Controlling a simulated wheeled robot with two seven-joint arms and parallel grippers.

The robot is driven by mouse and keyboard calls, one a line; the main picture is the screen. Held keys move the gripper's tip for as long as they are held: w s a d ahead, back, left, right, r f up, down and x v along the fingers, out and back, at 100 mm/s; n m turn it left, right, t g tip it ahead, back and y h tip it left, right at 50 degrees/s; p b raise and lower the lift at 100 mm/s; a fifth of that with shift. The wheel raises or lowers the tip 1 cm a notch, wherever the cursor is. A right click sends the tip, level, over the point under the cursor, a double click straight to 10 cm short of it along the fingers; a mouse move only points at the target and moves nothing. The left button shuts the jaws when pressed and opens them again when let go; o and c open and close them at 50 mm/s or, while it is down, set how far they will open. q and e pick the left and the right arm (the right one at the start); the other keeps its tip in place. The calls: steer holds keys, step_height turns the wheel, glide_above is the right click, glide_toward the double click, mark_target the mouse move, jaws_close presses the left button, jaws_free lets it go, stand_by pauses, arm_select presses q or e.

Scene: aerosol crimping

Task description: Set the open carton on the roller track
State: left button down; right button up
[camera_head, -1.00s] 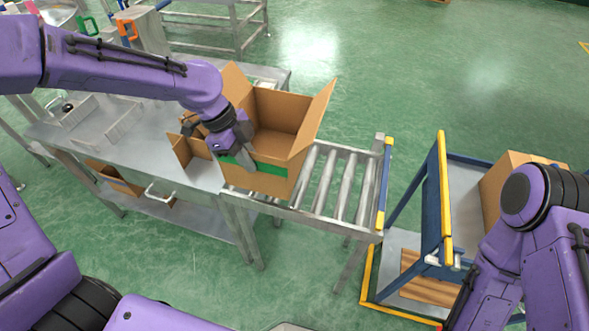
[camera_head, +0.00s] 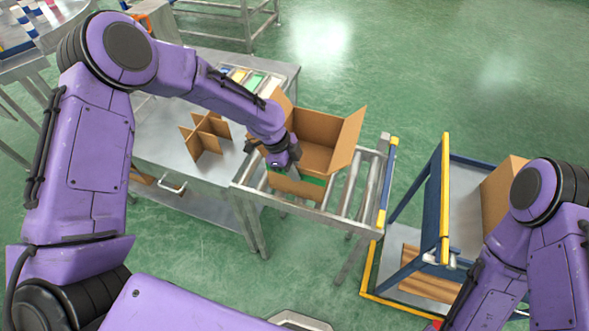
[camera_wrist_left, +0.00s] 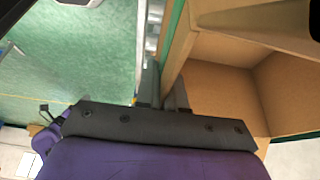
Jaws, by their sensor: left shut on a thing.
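The open carton (camera_head: 322,127) is brown with raised flaps and a green band on its near side. It is upright over the roller track (camera_head: 345,200), covering some of its rollers; I cannot tell whether its bottom touches them. My left gripper (camera_head: 284,170) is shut on the carton's near left wall. In the left wrist view the fingers (camera_wrist_left: 163,88) pinch the wall's edge, and the bare cardboard inside (camera_wrist_left: 215,90) shows. The arm hides part of the carton. My right arm is at the lower right, its gripper out of view.
A cardboard divider (camera_head: 205,137) stands on the metal table (camera_head: 165,125) left of the track. A blue and yellow cart (camera_head: 445,200) with another brown carton (camera_head: 500,195) stands at the right. The track's right-hand rollers are bare, with a yellow and blue end bar (camera_head: 387,185).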

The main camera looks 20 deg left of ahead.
arm_select(q)
steer(key=shift+f, duration=0.2)
steer(key=c, duration=1.2)
jaws_free()
steer(key=shift+c, duration=0.2)
steer(key=shift+r, duration=0.1)
steer(key=b+v, duration=0.3)
steer(key=v, duration=0.9)
steer(key=shift+r, duration=0.2)
